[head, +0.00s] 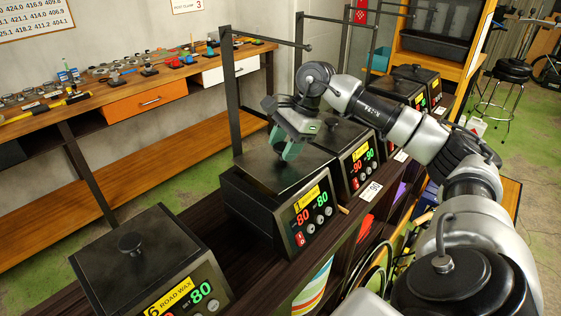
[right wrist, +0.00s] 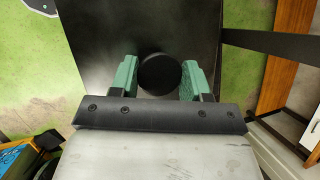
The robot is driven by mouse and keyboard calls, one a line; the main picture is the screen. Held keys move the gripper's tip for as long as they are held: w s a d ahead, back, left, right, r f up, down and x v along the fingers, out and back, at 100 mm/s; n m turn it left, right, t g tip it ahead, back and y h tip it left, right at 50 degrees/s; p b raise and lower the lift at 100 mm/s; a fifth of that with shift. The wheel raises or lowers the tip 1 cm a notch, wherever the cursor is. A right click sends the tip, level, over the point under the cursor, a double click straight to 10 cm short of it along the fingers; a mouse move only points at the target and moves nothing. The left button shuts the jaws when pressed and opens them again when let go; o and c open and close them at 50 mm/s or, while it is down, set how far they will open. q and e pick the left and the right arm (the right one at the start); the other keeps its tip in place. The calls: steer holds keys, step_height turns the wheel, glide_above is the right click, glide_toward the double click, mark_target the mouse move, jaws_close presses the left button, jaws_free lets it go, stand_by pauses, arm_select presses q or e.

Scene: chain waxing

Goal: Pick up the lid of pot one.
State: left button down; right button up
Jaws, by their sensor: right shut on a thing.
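Pot one (head: 262,212) is a dark box with a yellow label and red and green 80 readouts, in the middle of the head view. Its dark lid (head: 257,162) lies level over the top of the pot; I cannot tell whether there is a gap under it. My right gripper (head: 291,150) points down over the lid, with its green fingers shut on the lid's knob. In the right wrist view the round black knob (right wrist: 160,74) sits between the fingers, with the lid (right wrist: 105,40) around it. My left gripper is not in view.
The road wax pot (head: 140,250), with its lid on, stands nearer at the left on the same dark bench. More pots (head: 352,150) stand behind pot one. A black upright post (head: 231,95) with a horizontal bar rises close behind pot one. A wooden workbench (head: 130,90) runs along the wall.

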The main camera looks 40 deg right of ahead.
steer(key=s+d+r+b, duration=0.35)
steer(key=s+r, duration=0.25)
steer(key=s, duration=0.4)
steer(key=shift+n, duration=0.3)
steer(key=w+p, duration=0.2)
steer(key=w, duration=0.1)
steer(key=w+p, duration=0.3)
steer(key=shift+w+a+f, duration=0.2)
steer(key=shift+w, duration=0.1)
steer(key=p, duration=0.5)
glide_above(275, 153)
steer(key=f, duration=0.3)
steer(key=shift+s+d, duration=0.1)
steer(key=shift+d, duration=0.25)
steer(key=shift+w+a+f+n, duration=0.15)
steer(key=shift+w+f+n, duration=0.05)
steer(key=shift+f+n, duration=0.1)
steer(key=shift+w+a+f, duration=0.1)
steer(key=shift+w+f, duration=0.05)
steer(key=shift+f, duration=0.2)
steer(key=shift+f+b, duration=1.2)
steer(key=shift+f, duration=0.75)
steer(key=shift+f+b, duration=1)
steer(key=shift+f, duration=0.25)
